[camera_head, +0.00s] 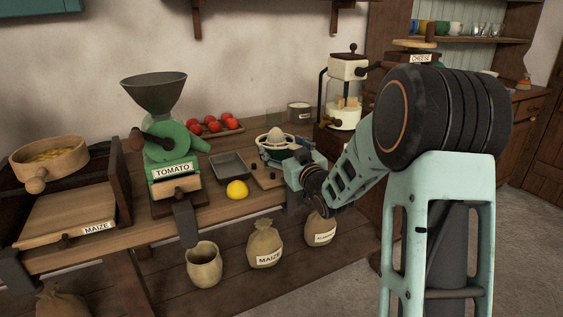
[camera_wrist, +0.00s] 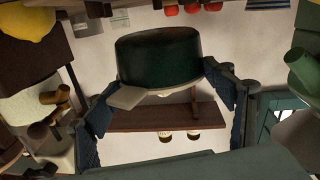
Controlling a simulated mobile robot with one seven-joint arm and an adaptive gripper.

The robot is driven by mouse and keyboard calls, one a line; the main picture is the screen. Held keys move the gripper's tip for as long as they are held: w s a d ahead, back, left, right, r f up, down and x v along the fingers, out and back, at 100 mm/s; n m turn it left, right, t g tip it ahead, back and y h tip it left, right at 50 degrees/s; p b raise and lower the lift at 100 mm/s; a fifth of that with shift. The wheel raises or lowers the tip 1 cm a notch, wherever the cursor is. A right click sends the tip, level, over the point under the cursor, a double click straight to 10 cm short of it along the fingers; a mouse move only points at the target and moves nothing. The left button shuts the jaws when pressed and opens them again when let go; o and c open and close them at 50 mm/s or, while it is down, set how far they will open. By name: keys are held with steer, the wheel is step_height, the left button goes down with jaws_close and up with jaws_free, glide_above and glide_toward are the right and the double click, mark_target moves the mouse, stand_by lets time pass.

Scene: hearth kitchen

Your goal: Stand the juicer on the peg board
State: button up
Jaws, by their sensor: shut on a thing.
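The juicer (camera_head: 276,138) has a pale ribbed cone over a dark green bowl. My gripper (camera_head: 292,158) is shut on it, and the cone stands upright in the head view. In the wrist view, which is upside down, the bowl (camera_wrist: 160,58) sits between both finger pads, with a pale spout (camera_wrist: 128,97) to one side. The peg board (camera_head: 266,183) is a wooden board with small dark pegs on the counter. The juicer is over or just behind its far part. The gripper hides the board's right side, and I cannot tell whether bowl and board touch.
A lemon (camera_head: 237,189) and a grey tray (camera_head: 229,165) lie left of the board. A tomato mill (camera_head: 170,150) stands further left, with tomatoes (camera_head: 214,124) behind. Sacks (camera_head: 265,245) sit below.

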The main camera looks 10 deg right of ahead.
mark_target(282, 157)
steer(key=shift+w+f+b, duration=0.25)
steer(key=shift+f+b, duration=0.15)
steer(key=shift+f, duration=0.6)
steer(key=shift+w+f+b, duration=0.2)
steer(key=shift+f+b, duration=0.2)
steer(key=shift+f, duration=0.6)
steer(key=shift+f, duration=0.2)
steer(key=o, duration=1.3)
steer(key=shift+c, duration=0.2)
steer(key=shift+r, duration=0.15)
steer(key=shift+s+r, duration=0.1)
steer(key=shift+s, duration=0.05)
steer(key=p+v, duration=0.1)
steer(key=v, duration=1)
steer(key=shift+s, duration=0.4)
steer(key=shift+d, duration=0.15)
